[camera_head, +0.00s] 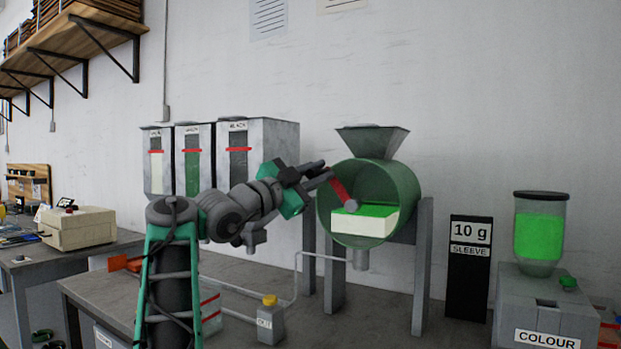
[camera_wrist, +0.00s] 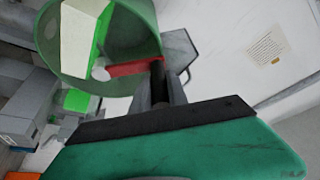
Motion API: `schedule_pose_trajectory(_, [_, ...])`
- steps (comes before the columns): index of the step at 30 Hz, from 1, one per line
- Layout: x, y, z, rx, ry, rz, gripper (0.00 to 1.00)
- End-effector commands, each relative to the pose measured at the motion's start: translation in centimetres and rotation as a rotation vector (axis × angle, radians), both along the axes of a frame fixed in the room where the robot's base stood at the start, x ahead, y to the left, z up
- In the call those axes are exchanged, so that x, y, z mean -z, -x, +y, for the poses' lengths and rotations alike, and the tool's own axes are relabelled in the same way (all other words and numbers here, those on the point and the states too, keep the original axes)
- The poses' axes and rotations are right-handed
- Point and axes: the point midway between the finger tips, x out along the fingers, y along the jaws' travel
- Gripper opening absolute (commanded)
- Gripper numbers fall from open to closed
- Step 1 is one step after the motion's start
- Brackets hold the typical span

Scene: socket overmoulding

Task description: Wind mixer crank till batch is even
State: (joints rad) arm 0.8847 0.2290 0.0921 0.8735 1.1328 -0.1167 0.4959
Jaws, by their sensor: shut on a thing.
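The mixer is a translucent green drum (camera_head: 403,187) on grey legs, with a grey hopper on top. Its red crank arm (camera_head: 341,191) runs from a grey hub at the drum's front up and left. My gripper (camera_head: 322,175) is shut on the crank's handle at the outer end of that arm, and the fingers hide most of the handle. The batch (camera_head: 363,219) inside shows as a pale cream body with a separate bright green layer on top. In the wrist view the red crank arm (camera_wrist: 132,69) reaches my fingertips (camera_wrist: 160,84), and the drum fills the upper left.
Three bins (camera_head: 220,158) stand behind my arm. A black "10 g SLEEVE" display (camera_head: 469,268) and a COLOUR unit (camera_head: 545,305) with a green-filled jar stand to the right.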

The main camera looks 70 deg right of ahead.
Motion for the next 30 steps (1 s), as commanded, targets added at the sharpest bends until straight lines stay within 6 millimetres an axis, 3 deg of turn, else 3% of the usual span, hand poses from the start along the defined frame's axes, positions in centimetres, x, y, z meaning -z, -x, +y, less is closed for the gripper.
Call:
schedule_pose_trajectory(23, [-0.8, 1.4, 0.3, 0.009, 0.005, -0.002, 0.0])
schedule_pose_trajectory(24, [-0.8, 1.4, 0.3, 0.009, 0.005, -0.002, 0.21])
schedule_pose_trajectory(30, [-0.7, 1.2, 0.3, 0.006, 0.003, -0.001, 0.38])
